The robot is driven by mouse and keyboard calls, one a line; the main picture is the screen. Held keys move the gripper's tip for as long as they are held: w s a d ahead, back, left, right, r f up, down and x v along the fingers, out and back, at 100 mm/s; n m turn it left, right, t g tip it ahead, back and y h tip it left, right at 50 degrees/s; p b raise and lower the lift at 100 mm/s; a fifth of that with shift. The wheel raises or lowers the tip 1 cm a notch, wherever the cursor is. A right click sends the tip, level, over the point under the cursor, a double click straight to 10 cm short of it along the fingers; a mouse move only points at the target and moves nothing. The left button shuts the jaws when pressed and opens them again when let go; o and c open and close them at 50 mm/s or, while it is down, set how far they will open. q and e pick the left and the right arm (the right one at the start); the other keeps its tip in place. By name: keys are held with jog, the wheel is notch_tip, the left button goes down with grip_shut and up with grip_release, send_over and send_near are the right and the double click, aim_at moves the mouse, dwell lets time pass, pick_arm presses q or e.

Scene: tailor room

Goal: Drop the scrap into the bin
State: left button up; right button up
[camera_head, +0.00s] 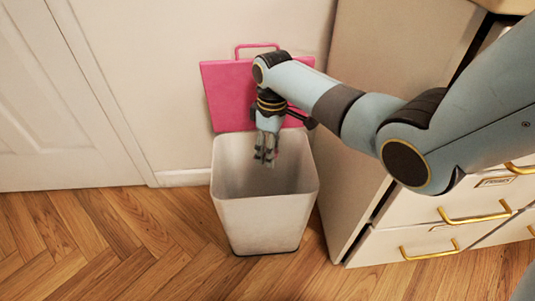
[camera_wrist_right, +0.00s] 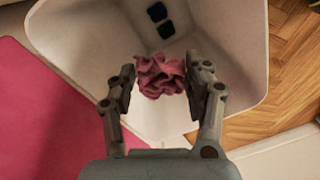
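The scrap (camera_wrist_right: 160,76) is a crumpled piece of dusty pink cloth. In the right wrist view it sits between the two fingers of my right gripper (camera_wrist_right: 160,78), filling the gap from finger to finger. In the head view my right gripper (camera_head: 266,152) points down over the mouth of the bin, with its fingertips at about rim level or just inside. I cannot make out the scrap there. The bin (camera_head: 262,222) is a tall, open, off-white container standing upright on the floor. Its pale inside wall also shows in the right wrist view (camera_wrist_right: 95,40). My left gripper is out of view.
A pink board with a handle (camera_head: 226,92) leans on the wall behind the bin. A white cabinet with brass-handled drawers (camera_head: 425,220) stands close at the bin's right. A white door (camera_head: 60,90) is at the left. The herringbone floor (camera_head: 110,235) at front left is clear.

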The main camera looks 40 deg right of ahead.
jog(key=o, duration=0.5)
jog(key=r, duration=0.7)
jog(key=shift+w+d+r, duration=0.15)
jog(key=shift+d+r, duration=0.05)
jog(key=shift+r, duration=0.05)
